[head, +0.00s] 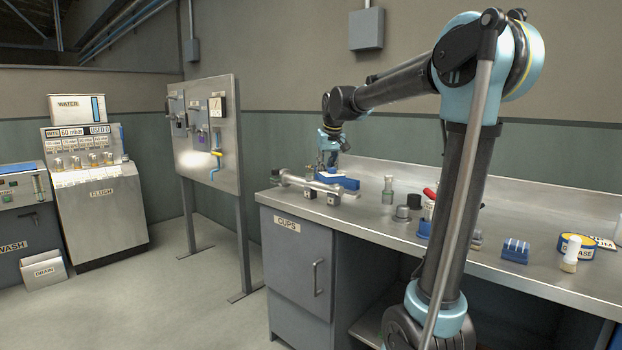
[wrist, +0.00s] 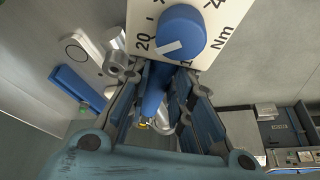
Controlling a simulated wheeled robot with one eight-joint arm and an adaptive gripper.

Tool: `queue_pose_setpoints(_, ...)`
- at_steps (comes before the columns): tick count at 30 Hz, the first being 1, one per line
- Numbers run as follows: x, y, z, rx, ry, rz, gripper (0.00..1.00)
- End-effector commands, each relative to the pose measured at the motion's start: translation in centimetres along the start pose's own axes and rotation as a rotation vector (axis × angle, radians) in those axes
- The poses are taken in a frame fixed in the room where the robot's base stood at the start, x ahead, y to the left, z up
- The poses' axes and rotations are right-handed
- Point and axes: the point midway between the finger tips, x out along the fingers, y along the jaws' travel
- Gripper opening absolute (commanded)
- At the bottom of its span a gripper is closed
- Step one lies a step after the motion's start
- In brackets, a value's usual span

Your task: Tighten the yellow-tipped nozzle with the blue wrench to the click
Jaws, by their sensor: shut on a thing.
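My gripper (head: 328,155) is over the far left part of the steel bench in the head view. In the wrist view its fingers (wrist: 161,80) are closed around a blue handle, which looks like the blue wrench (wrist: 154,92). A white plate with a blue dial knob (wrist: 182,30), marked 20 and Nm, sits close to the camera above the handle.
A steel tube (head: 307,186) on clamps and a blue block (head: 338,181) lie near my gripper. A steel panel (head: 209,135) stands left.

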Motion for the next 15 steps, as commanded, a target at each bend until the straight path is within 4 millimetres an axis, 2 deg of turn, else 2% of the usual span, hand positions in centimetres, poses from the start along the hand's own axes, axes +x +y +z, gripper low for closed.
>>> queue_pose_setpoints(15, -0.59, 0.0, -0.23, 0.0, 0.0, 0.0, 0.0)
